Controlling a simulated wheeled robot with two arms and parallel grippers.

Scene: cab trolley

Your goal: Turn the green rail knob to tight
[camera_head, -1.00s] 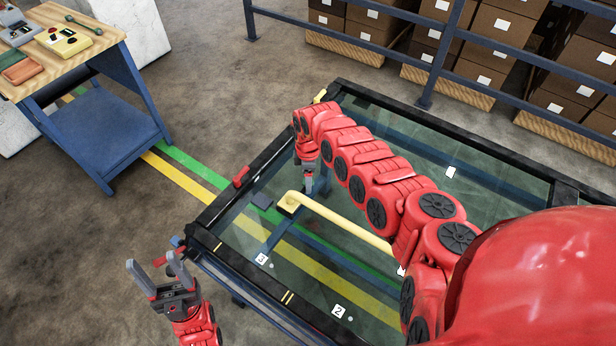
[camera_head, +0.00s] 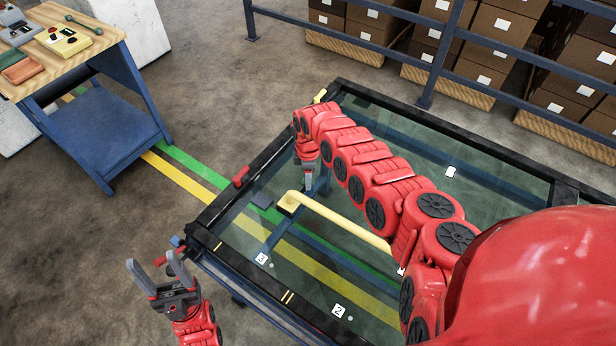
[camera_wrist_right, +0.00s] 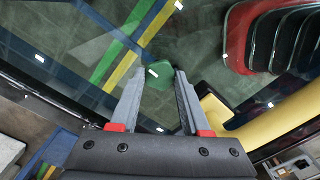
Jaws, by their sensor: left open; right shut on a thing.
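The green rail knob (camera_wrist_right: 159,76) shows between the fingertips of my right gripper (camera_wrist_right: 162,84) in the right wrist view. The gripper is shut on it. In the head view my right gripper (camera_head: 312,189) points down over the glass-topped frame (camera_head: 205,213), near its left rail, and the knob cannot be made out there. My left gripper (camera_head: 152,273) is open and empty, off the frame's near left corner, with its fingers pointing up.
A yellow handle bar (camera_head: 345,220) runs beside my right gripper. A red part (camera_head: 240,177) and a blue knob (camera_head: 177,241) sit on the frame's left side. A workbench (camera_head: 125,50) with tools stands at upper left. Floor between is clear.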

